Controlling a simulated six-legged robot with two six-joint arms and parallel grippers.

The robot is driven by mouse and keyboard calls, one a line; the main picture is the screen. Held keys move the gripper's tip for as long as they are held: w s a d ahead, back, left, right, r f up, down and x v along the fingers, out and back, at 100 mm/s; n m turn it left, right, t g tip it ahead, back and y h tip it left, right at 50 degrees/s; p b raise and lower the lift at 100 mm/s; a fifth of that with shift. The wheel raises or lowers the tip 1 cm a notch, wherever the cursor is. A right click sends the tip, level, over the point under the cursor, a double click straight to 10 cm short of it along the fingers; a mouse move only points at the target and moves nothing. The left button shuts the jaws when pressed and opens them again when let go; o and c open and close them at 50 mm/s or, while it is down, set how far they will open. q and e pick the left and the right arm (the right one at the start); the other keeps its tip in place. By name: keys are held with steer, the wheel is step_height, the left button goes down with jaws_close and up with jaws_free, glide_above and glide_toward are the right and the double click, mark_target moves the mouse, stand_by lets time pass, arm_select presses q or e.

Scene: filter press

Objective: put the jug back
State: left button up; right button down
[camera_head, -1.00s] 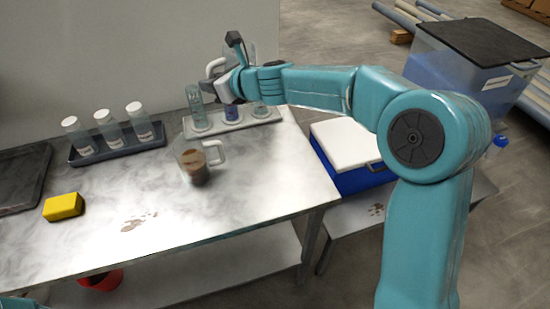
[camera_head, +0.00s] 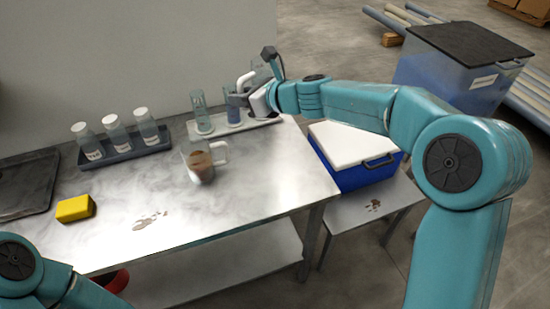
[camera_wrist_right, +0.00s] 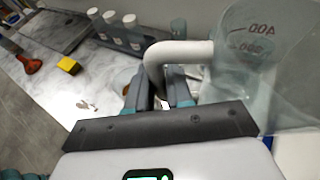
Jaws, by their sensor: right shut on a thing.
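A clear jug (camera_head: 262,70) with a white handle (camera_head: 245,82) is at the back right corner of the table, partly hidden behind my right gripper. My right gripper (camera_head: 257,101) is shut on its handle. In the right wrist view the jug (camera_wrist_right: 262,62) fills the upper right, with graduation marks and no clear sign of liquid inside; its white handle (camera_wrist_right: 180,52) passes between the fingers (camera_wrist_right: 160,95). The jug's base is hidden, so I cannot tell whether it touches anything. My left arm shows at the lower left, its gripper out of frame.
A pale tray (camera_head: 217,131) with glass cylinders is just left of the gripper. A second jug (camera_head: 200,160) with brown contents stands mid-table. A dark rack (camera_head: 125,155) of bottles, a yellow sponge (camera_head: 75,208) and a blue cooler (camera_head: 352,172) are around. The front of the table is mostly clear.

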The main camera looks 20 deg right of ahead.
step_height(320, 180, down, 20)
steer(key=b, duration=1.1)
steer(key=shift+r, duration=0.1)
steer(key=shift+w+f, duration=0.1)
steer(key=shift+f, duration=0.15)
steer(key=shift+a+r, duration=0.1)
steer(key=c, duration=1)
jaws_free()
